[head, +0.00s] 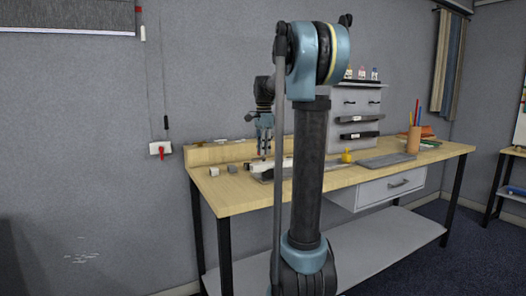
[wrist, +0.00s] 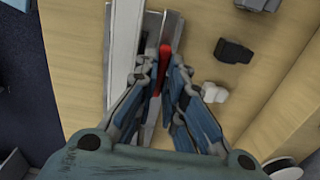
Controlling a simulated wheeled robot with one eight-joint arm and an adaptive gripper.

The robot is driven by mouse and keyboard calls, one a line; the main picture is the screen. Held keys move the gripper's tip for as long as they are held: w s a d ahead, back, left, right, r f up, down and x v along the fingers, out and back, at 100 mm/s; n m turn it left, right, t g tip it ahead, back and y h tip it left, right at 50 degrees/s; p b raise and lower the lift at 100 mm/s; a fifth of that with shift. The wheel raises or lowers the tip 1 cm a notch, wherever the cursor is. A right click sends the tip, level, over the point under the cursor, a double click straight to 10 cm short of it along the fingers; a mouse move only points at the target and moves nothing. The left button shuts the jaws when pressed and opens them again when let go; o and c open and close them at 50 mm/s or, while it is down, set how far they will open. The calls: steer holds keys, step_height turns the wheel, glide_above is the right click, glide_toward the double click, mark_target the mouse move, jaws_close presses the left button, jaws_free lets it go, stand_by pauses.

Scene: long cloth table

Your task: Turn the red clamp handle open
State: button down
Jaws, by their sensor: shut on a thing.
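The red clamp handle (wrist: 165,52) is a narrow red bar in the upper middle of the wrist view. It lies along a pale metal and dark strip on the wooden tabletop. My gripper (wrist: 163,74) has its blue-grey fingers on both sides of the handle, shut on it, with the far end of the handle showing past the fingertips. In the head view my gripper (head: 264,150) points down over the left part of the table, and I cannot make out the handle there.
The wooden table (head: 228,198) holds small blocks (head: 232,169), a yellow object (head: 346,157), a grey tray (head: 388,160) and a pencil cup (head: 413,141). In the wrist view a black block (wrist: 233,51) and a white piece (wrist: 214,93) lie to the right of my fingers.

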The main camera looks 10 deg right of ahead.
steer(key=shift+w, duration=0.1)
steer(key=c, duration=1.7)
jaws_free()
step_height(320, 180, up, 12)
